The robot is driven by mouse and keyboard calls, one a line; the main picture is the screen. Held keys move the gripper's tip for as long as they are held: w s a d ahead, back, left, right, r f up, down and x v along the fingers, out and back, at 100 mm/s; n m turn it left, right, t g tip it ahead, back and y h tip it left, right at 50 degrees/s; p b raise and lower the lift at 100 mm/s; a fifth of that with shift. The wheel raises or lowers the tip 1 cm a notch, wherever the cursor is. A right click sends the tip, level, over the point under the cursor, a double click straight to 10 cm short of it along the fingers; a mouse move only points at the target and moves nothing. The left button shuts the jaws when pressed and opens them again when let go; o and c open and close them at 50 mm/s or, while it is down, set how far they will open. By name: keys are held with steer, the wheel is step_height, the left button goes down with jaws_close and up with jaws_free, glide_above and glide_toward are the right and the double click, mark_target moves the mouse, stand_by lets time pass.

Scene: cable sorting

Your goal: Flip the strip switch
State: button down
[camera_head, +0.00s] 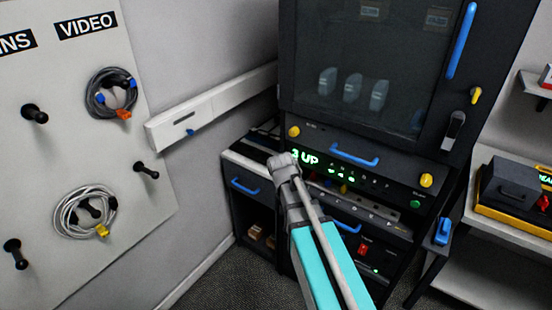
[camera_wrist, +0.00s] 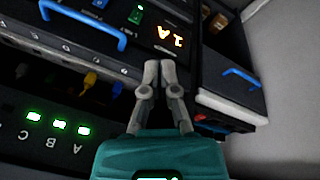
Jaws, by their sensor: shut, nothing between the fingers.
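My gripper (camera_head: 283,160) is shut and empty, in front of the left part of the dark equipment rack. Its two grey fingertips (camera_wrist: 160,68) are close together in the wrist view. A small red switch (camera_head: 364,248) sits on a low panel of the rack, right of and below the gripper, with a green light (camera_head: 375,268) under it. I cannot tell for sure whether this is the strip switch. The wrist view, turned over, shows a green switch-like part (camera_wrist: 135,16) beside an orange display (camera_wrist: 169,38). My arm hides part of the rack's lower front.
Blue handles (camera_head: 355,157) stick out from the rack. A low cabinet with a blue handle (camera_head: 245,187) stands left of it. A white wall channel (camera_head: 205,115) and a peg board with coiled cables (camera_head: 83,214) are at the left. A shelf with a yellow-black case (camera_head: 515,196) is at the right.

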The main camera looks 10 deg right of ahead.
steer(key=w+a+r+m+t+h+b, duration=0.1)
steer(key=w+a+m+t+h, duration=0.1)
steer(key=w, duration=1.2)
steer(key=w+a+r+m+t+h+b, duration=0.1)
steer(key=w+a+r+m+t+h, duration=0.1)
steer(key=w, duration=1.2)
steer(key=shift+w+a+r+m+t+h+b, duration=0.2)
steer(key=shift+a+m+t+h+b, duration=0.3)
steer(key=shift+m+t, duration=0.35)
steer(key=shift+f, duration=0.15)
steer(key=b+x, duration=0.6)
steer(key=x, duration=0.4)
steer(key=shift+f+b, duration=0.3)
steer(key=shift+w+f+b, duration=0.15)
steer(key=shift+f+b, duration=1.5)
